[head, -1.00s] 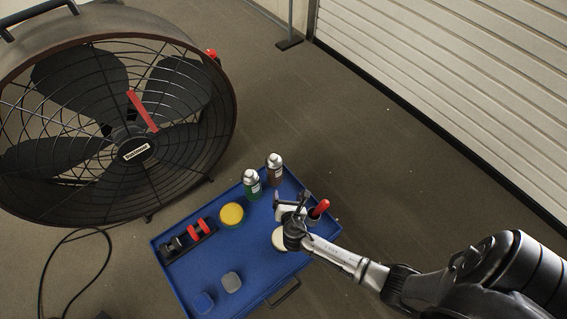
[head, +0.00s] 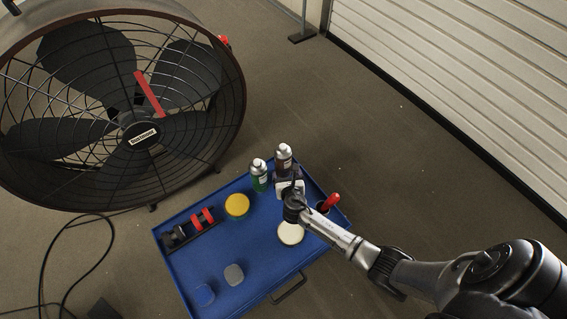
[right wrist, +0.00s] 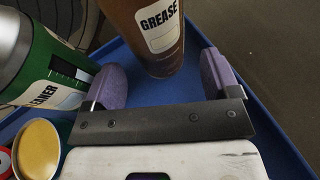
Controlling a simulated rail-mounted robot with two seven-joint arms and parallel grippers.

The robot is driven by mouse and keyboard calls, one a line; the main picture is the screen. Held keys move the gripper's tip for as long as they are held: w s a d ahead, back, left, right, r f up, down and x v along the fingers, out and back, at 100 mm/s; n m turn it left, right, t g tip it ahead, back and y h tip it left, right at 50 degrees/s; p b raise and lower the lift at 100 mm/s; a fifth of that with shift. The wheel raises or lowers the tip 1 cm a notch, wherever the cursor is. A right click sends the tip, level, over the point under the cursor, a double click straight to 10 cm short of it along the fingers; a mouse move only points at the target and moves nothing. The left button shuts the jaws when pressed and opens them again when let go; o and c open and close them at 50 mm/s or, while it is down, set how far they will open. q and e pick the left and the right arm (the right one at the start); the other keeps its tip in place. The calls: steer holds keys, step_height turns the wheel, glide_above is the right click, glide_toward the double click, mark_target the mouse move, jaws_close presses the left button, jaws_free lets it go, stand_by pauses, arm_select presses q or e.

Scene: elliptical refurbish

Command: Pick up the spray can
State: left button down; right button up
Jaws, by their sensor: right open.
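Two spray cans stand upright near the back corner of the blue tray (head: 205,268). One is brown (head: 284,158), labelled GREASE in the right wrist view (right wrist: 158,35). The other is green (head: 260,178), labelled CLEANER in the right wrist view (right wrist: 45,75). My right gripper (head: 287,177) is open and lined up with the brown can. In the right wrist view its purple fingertips (right wrist: 163,80) lie to either side of the brown can's lower end, with the left fingertip close to the green can. I cannot tell if they touch either can. My left gripper is out of view.
The tray also holds a yellow round tin (head: 237,205), a cream-topped tin (head: 290,233), a red-handled tool (head: 330,202), a rack with red and black parts (head: 190,228) and small boxes. A large fan (head: 120,110) stands behind left.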

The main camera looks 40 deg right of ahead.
mark_target(284, 169)
steer(key=shift+w+d+f+b, duration=0.15)
steer(key=shift+w+f+b, duration=0.15)
steer(key=shift+w+b, duration=0.2)
steer(key=b+x, duration=0.1)
steer(key=x, duration=0.1)
steer(key=b+x, duration=0.1)
steer(key=b, duration=0.1)
steer(key=shift+w+d, duration=0.1)
steer(key=shift+w, duration=0.35)
steer(key=shift+w+d, duration=0.15)
steer(key=shift+d, duration=0.05)
steer(key=shift+a, duration=0.1)
steer(key=shift+c, duration=0.4)
steer(key=shift+r, duration=0.1)
steer(key=c, duration=0.7)
